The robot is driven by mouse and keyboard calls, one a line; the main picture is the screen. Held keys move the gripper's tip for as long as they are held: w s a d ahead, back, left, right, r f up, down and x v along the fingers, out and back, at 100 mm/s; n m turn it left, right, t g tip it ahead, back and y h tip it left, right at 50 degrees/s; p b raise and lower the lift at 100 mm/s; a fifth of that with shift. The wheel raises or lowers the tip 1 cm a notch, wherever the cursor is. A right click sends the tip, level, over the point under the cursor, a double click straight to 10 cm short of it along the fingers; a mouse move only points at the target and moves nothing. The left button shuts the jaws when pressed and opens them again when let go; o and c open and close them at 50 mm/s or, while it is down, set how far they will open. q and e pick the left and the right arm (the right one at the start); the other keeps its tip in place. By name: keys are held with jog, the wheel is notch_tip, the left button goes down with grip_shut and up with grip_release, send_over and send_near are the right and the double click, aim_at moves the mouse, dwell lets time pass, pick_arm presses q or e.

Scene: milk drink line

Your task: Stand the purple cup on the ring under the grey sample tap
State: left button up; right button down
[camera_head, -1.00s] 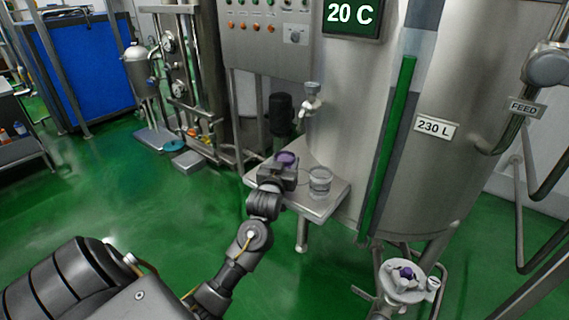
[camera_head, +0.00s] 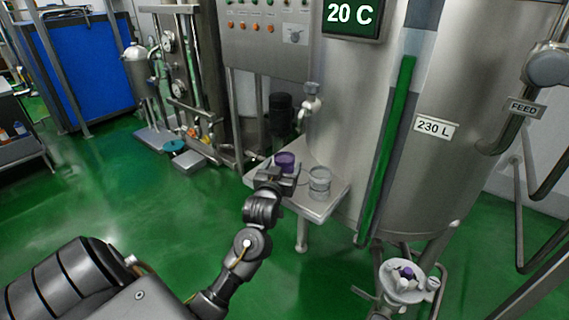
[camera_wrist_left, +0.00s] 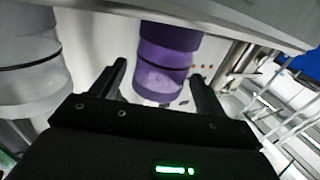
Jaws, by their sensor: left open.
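The purple cup (camera_head: 284,161) stands upright on the small steel shelf (camera_head: 318,211) below the tank. My left gripper (camera_head: 276,174) is just in front of it, at the near side of the shelf. In the left wrist view the purple cup (camera_wrist_left: 166,62) shows ahead, between and beyond the two open fingers (camera_wrist_left: 160,82), with nothing gripped. The grey sample tap (camera_head: 311,103) sticks out from the tank wall above the shelf. A thin dark ring line shows on the shelf between the cup and the clear cup; part of it is hidden. My right gripper is not in view.
A clear cup (camera_head: 319,183) stands right of the purple cup, close to my left gripper; it also fills the left side of the wrist view (camera_wrist_left: 32,65). The steel tank (camera_head: 450,80) rises behind the shelf. A dark motor (camera_head: 281,112) stands behind it.

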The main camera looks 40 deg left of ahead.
pick_arm(q)
jog(key=v, duration=0.9)
jog(key=shift+s, duration=0.4)
jog(key=shift+o, duration=0.6)
jog(key=shift+d+r+p, duration=0.1)
jog(key=shift+r+p, duration=0.15)
jog(key=shift+p, duration=0.1)
jog(key=p, duration=1.3)
send_near(285, 160)
jog(key=shift+w+a+r, duration=0.15)
jog(key=shift+w+r, duration=0.05)
jog(key=shift+w, duration=0.4)
jog(key=shift+w+a+r, duration=0.1)
jog(key=shift+w+r, duration=0.1)
jog(key=shift+w, duration=0.35)
jog(key=shift+p+x, duration=0.55)
jog(key=shift+x, duration=2.05)
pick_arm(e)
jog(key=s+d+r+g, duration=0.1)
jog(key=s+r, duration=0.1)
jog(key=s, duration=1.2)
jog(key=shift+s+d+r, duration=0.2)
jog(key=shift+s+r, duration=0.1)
